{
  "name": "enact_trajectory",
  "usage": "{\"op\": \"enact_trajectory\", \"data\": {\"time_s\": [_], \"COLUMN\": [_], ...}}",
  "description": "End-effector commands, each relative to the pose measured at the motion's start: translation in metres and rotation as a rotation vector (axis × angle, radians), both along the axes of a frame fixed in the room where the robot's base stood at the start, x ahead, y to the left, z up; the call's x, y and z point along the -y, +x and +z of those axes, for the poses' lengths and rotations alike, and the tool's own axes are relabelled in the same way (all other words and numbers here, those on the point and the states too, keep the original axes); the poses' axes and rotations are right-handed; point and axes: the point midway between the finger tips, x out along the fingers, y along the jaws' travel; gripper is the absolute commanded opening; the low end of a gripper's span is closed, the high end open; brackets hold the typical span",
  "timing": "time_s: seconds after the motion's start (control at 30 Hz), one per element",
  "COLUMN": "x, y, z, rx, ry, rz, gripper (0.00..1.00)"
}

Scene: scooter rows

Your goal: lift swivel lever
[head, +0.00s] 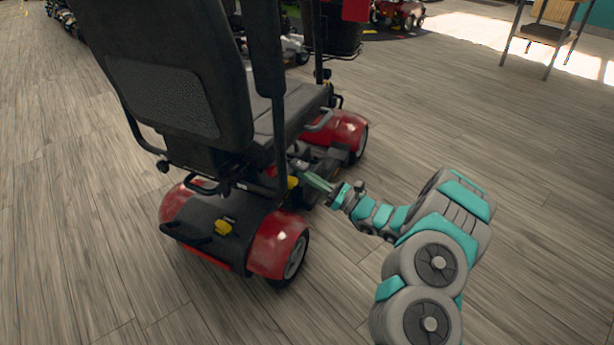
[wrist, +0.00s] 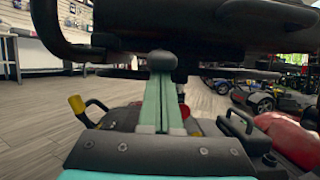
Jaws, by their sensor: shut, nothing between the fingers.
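The red and black scooter (head: 240,140) stands with its rear toward me. My gripper (head: 306,177) reaches in from the right, under the seat (head: 285,118). In the wrist view the green fingers of my gripper (wrist: 163,92) are together, with nothing between them. A rounded black knob (wrist: 162,60) shows right at the fingertips, below the dark seat underside (wrist: 200,22). It looks like the end of the swivel lever, but I cannot tell for certain. I cannot tell whether the fingers touch it or are just under it. The rest of the lever is hidden.
A yellow-tipped part (wrist: 77,104) is left of the fingers, near a curved black handle (wrist: 98,108). A red fender (wrist: 290,138) is close on the right. Open wooden floor (head: 500,230) lies right of the scooter.

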Motion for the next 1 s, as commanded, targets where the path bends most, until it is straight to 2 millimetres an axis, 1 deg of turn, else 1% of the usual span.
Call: {"op": "enact_trajectory", "data": {"time_s": [0.27,0.6,0.8,1.0], "x": [0.004,0.007,0.007,0.006], "y": [-0.002,-0.004,-0.004,-0.003], "z": [0.017,0.052,0.065,0.070], "rx": [-0.031,-0.128,-0.182,-0.211], "ry": [-0.059,-0.229,-0.322,-0.369], "rz": [-0.002,0.000,-0.001,0.000], "gripper": [0.00,0.00,0.00,0.00]}}
